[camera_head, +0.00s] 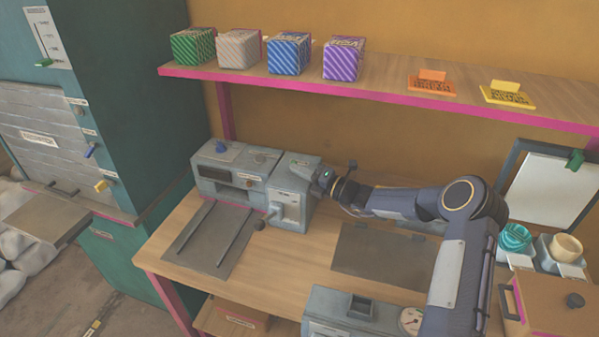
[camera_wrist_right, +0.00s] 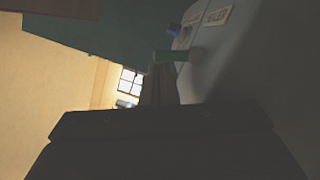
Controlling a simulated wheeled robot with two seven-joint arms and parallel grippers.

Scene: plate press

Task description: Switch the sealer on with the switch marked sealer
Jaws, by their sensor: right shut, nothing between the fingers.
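A grey machine (camera_head: 237,170) with a blue knob stands at the back of the bench, joined to a grey box (camera_head: 293,195) with a pale front panel and a lever. My right gripper (camera_head: 323,180) is shut and empty at the right side of that box, by its upper edge. In the right wrist view its fingers (camera_wrist_right: 158,84) point at a small green switch-like part (camera_wrist_right: 172,56) on a grey face. They look close to it; I cannot tell whether they touch. A pale label (camera_wrist_right: 217,16), too blurred to read surely, sits near it. My left gripper is not in view.
A shelf (camera_head: 400,90) with several patterned boxes and two small stands hangs above the bench. A dark plate (camera_head: 385,255) lies right of the machines, under my right arm. Another grey device (camera_head: 340,312) is at the front. A green cabinet (camera_head: 130,110) stands at left.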

